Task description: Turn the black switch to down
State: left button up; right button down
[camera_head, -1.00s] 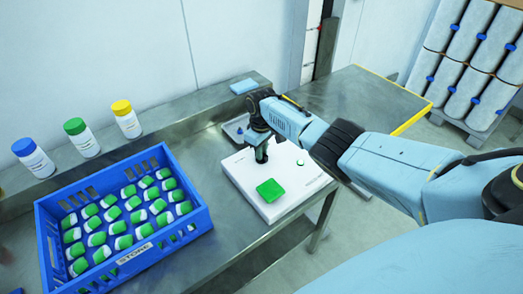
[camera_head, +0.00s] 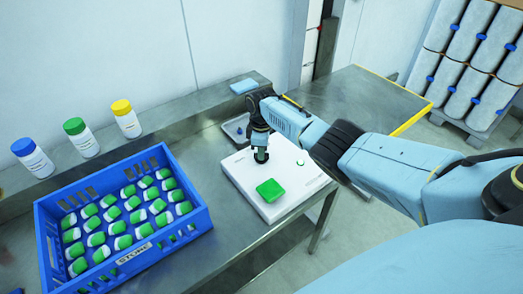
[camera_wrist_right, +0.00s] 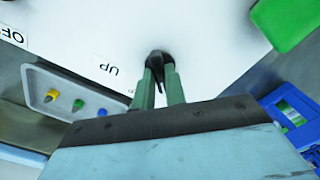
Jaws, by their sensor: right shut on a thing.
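The black switch (camera_wrist_right: 154,60) sits on the white box (camera_head: 242,187). In the right wrist view my right gripper (camera_wrist_right: 160,70) is shut on the switch, its two green fingers on either side of it. An "UP" label (camera_wrist_right: 106,66) shows beside the switch, and part of an "OFF" label (camera_wrist_right: 12,34) lies farther left. In the head view the right gripper (camera_head: 261,157) points down at the box and hides the switch. Which way the switch points is hard to tell. My left gripper is not in view.
A green pad (camera_head: 270,190) and a small green ring (camera_head: 301,164) are on the box. A blue crate (camera_head: 135,262) of green-capped containers stands at left. A grey tray (camera_wrist_right: 44,99) with small coloured pieces lies beside the box. Several capped bottles (camera_head: 81,138) stand on the ledge.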

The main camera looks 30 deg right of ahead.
jog(key=shift+w, duration=0.1)
jog(key=c, duration=1.4)
grip_release()
jog(key=shift+c, duration=0.2)
jog(key=shift+r, duration=0.55)
notch_tip(320, 180, up, 12)
jog(key=p, duration=0.1)
jog(key=shift+r, duration=0.2)
